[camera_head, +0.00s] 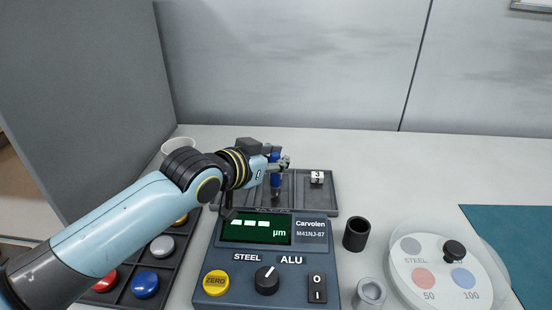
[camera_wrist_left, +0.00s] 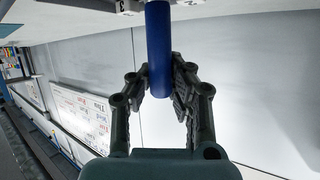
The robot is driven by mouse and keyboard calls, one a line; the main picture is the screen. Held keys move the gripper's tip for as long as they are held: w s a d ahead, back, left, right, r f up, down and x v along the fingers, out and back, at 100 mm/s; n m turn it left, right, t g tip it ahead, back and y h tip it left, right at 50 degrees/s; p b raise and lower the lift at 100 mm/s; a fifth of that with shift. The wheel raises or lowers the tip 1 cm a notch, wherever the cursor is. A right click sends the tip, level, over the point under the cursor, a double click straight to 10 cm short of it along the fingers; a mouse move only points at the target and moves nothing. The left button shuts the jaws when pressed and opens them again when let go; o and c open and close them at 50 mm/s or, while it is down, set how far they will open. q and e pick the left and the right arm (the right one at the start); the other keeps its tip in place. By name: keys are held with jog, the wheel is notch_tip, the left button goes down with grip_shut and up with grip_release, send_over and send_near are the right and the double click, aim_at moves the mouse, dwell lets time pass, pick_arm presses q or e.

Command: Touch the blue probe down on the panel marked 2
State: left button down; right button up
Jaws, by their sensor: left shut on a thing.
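My left gripper (camera_head: 274,163) is shut on the blue probe (camera_head: 275,178), which stands roughly upright with its dark lower end over the dark tray (camera_head: 333,203). In the left wrist view the blue shaft (camera_wrist_left: 158,45) lies between the two fingers of the gripper (camera_wrist_left: 160,75). The tray has several panels. A small block marked 3 (camera_head: 317,177) stands at the right panel. I cannot tell whether the probe tip touches a panel. My right gripper is out of view.
The Carvolen gauge (camera_head: 311,258) stands in front of the tray, its display showing dashes. A black cup (camera_head: 356,234), a grey cup (camera_head: 369,293) and a round white dish (camera_head: 437,262) are to the right. Coloured discs sit in a dark rack (camera_head: 172,272) at left.

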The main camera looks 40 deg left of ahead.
pick_arm(q)
jog(key=shift+f, duration=0.35)
dwell(0.6)
dwell(1.0)
jog(key=shift+s+f, duration=0.15)
jog(key=shift+f, duration=0.1)
dwell(0.7)
jog(key=shift+f+p, duration=0.15)
jog(key=shift+p, duration=0.15)
dwell(0.5)
notch_tip(320, 180, up, 2)
jog(key=shift+r+p, duration=0.1)
jog(key=shift+p, duration=1)
notch_tip(320, 180, up, 6)
jog(key=p, duration=0.5)
jog(key=shift+f+p, duration=0.25)
jog(key=shift+p, duration=0.05)
